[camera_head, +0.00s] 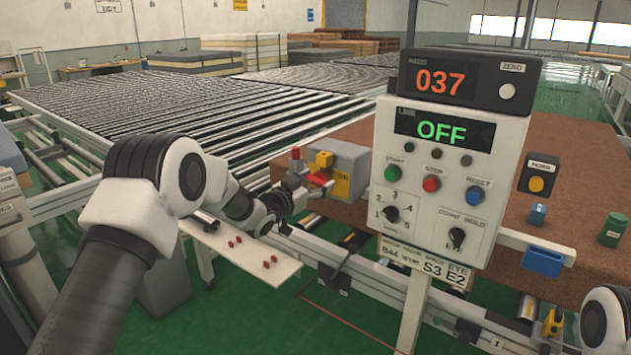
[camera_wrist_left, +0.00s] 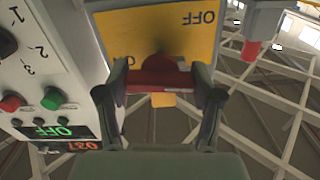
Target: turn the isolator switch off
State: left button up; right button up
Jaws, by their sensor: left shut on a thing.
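The isolator switch is a grey box (camera_head: 350,157) with a yellow plate (camera_head: 342,186) on its front and a red handle (camera_head: 319,179). My left gripper (camera_head: 308,190) reaches the box from the left. In the left wrist view its two fingers (camera_wrist_left: 160,85) stand on either side of the red handle (camera_wrist_left: 160,72) and are shut on it. The handle's exact angle is partly hidden by the gripper. My right gripper is out of view.
A control panel (camera_head: 455,185) stands close to the right of the switch, with a LINE display reading OFF and a red 037 readout (camera_head: 442,83) above. A white shelf (camera_head: 240,252) with red pieces lies below my left arm. Roller conveyors (camera_head: 190,110) stretch behind.

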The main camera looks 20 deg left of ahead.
pick_arm(q)
jog(key=shift+n, duration=0.8)
jog(key=o, duration=1.2)
jog(key=shift+c, duration=0.2)
jog(key=v, duration=1.2)
